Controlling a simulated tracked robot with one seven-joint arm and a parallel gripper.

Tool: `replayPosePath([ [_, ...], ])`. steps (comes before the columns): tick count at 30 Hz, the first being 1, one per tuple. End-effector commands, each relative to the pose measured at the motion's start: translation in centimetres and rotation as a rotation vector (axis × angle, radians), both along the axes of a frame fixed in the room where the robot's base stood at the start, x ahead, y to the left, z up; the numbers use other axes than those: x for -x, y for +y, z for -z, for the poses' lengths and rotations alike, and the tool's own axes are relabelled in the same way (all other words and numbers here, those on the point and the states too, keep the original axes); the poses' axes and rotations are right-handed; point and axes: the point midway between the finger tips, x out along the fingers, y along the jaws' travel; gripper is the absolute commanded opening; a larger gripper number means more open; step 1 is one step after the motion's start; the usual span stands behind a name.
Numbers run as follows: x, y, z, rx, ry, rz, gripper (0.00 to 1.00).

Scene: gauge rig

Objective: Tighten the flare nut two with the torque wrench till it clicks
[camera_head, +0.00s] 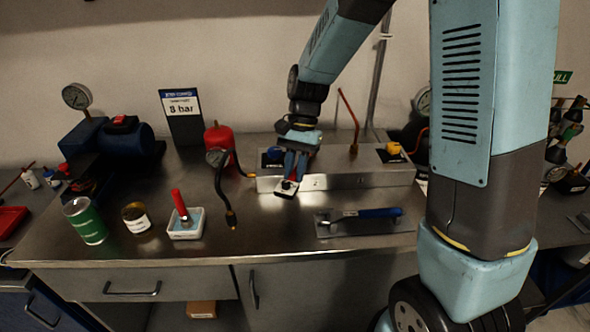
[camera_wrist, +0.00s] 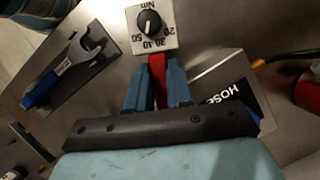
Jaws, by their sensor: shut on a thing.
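My gripper (camera_head: 292,172) is shut on a red bar (camera_wrist: 157,72) between its two blue fingers. Just beyond the fingertips is a white block with a black dial (camera_wrist: 151,24), marked Nm; it also shows below my gripper in the head view (camera_head: 286,188). The Nm scale suggests the torque wrench; its working end is not clear. My gripper is at the front left of a metal block (camera_head: 335,180). A copper-coloured pipe (camera_head: 349,112) rises from the block, with a fitting at its base. I cannot tell which fitting is flare nut two.
A blue-handled open-ended wrench (camera_head: 366,213) lies on a grey plate in front of the block. A black hose (camera_head: 220,187) with a brass end and a red bottle (camera_head: 217,137) stand left of the block. The front bench centre is clear.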

Motion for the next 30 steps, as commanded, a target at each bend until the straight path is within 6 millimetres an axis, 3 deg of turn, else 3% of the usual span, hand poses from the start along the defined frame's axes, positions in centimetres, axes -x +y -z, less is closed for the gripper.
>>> replayPosePath([
  [30, 2.0, 0.9, 0.0, 0.0, 0.0, 0.0, 0.0],
])
